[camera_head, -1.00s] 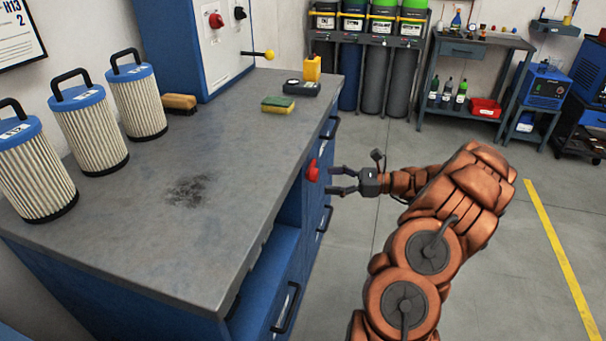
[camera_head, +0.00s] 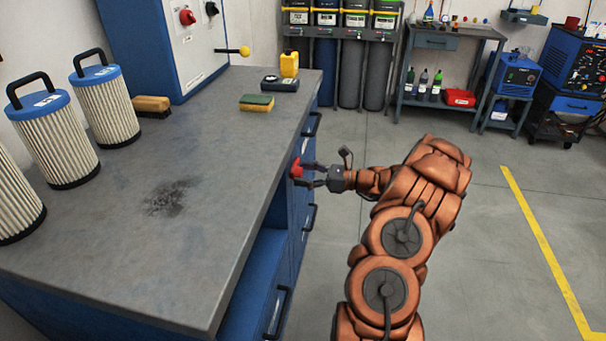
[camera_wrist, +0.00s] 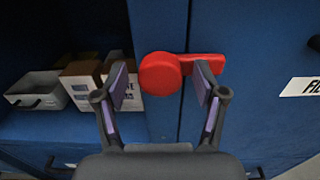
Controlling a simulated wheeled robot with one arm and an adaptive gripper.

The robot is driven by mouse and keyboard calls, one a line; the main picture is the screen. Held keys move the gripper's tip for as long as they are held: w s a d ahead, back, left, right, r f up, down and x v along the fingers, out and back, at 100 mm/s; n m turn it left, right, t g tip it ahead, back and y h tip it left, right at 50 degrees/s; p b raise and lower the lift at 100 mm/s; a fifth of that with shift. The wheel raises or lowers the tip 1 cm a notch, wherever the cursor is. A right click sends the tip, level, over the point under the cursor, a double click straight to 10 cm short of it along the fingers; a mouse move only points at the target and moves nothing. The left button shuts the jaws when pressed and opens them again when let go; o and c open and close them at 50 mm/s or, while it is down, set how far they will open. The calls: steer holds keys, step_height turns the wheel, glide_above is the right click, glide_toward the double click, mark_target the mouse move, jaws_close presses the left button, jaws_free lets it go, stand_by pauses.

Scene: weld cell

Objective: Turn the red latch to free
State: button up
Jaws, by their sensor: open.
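The red latch (camera_wrist: 160,73) shows in the wrist view as a round hub with a short arm pointing right, lying level across the seam of the blue cabinet front. In the head view the latch (camera_head: 296,168) sits on the cabinet's side below the worktop edge. My gripper (camera_head: 304,176) is open right at it. In the wrist view my gripper's fingers (camera_wrist: 163,80) are spread, the left one left of the hub, the right one overlapping the latch's arm in the picture. I cannot tell whether either finger touches it.
An open cabinet bay with boxes (camera_wrist: 85,75) lies left of the latch. Dark handles (camera_head: 309,218) stick out from the cabinet (camera_head: 256,257). The grey worktop (camera_head: 190,240) carries filter cartridges (camera_head: 107,105) and a sponge (camera_head: 257,102). The floor on the right is open.

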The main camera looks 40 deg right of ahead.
steer(key=shift+w+a, duration=0.1)
jaws_close()
stand_by(0.7)
